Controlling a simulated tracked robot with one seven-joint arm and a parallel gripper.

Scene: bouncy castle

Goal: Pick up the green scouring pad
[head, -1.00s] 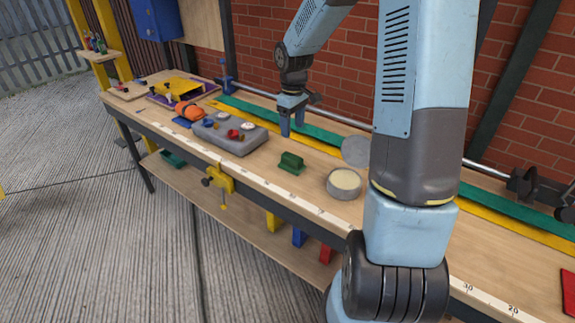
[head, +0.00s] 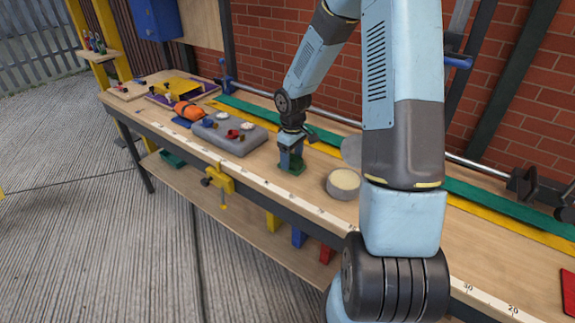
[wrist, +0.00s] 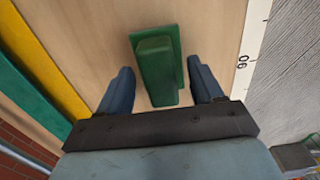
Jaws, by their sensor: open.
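The green scouring pad (wrist: 155,70) lies on the wooden workbench, a dark green block on a flat, slightly wider green base. In the wrist view my gripper (wrist: 160,85) is open, with one blue finger on each side of the pad's near part.
A round tin with a pale top (head: 343,184) stands close to the right of my gripper. A yellow clamp (head: 219,179) grips the front edge. Green and yellow strips run along the back.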

